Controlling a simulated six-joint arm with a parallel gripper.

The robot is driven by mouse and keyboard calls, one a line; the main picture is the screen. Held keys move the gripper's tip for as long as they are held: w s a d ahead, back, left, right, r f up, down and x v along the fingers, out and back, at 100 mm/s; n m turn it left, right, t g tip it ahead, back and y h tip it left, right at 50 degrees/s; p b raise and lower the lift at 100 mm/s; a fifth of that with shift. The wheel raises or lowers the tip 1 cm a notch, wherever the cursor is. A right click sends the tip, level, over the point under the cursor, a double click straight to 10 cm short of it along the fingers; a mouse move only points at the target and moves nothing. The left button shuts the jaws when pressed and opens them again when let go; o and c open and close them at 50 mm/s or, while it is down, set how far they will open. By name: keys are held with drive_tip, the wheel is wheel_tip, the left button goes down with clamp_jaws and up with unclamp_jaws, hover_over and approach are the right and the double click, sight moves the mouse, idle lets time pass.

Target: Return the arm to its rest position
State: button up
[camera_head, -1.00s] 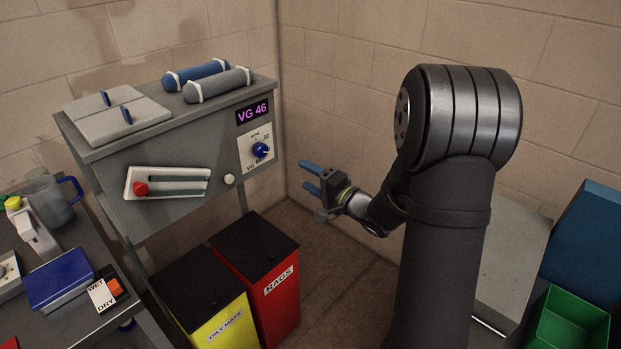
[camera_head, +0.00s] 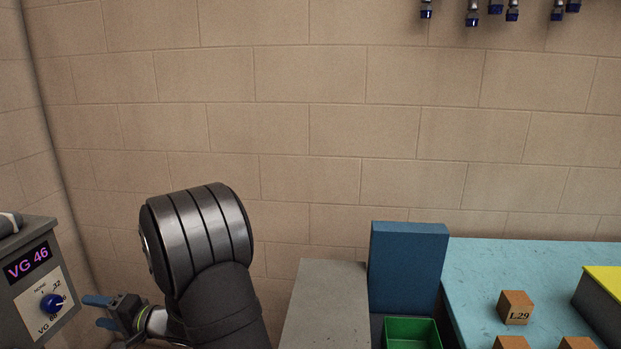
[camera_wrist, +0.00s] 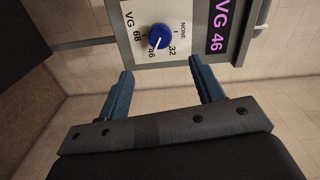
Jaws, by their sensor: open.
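My gripper (camera_head: 100,311) is at the lower left of the head view, beside the grey cabinet (camera_head: 62,262) with the VG 46 display. Its two blue fingers are apart with nothing between them. In the wrist view my gripper (camera_wrist: 160,90) also shows open and empty, with the fingers pointing towards the cabinet's front. The blue selector knob (camera_wrist: 161,37) on its white dial plate lies beyond the fingers, apart from them. The knob also shows in the head view (camera_head: 52,303).
A grey surface (camera_head: 325,305) stands right of my arm, with a blue upright block (camera_head: 407,265) and a green bin (camera_head: 412,333) beside it. A light-blue table (camera_head: 480,275) carries wooden blocks, one marked L29 (camera_head: 515,308). Hoses with blue ends (camera_head: 472,18) hang high on the wall.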

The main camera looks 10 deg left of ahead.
sight(57, 305)
drive_tip(key=a, duration=1.2)
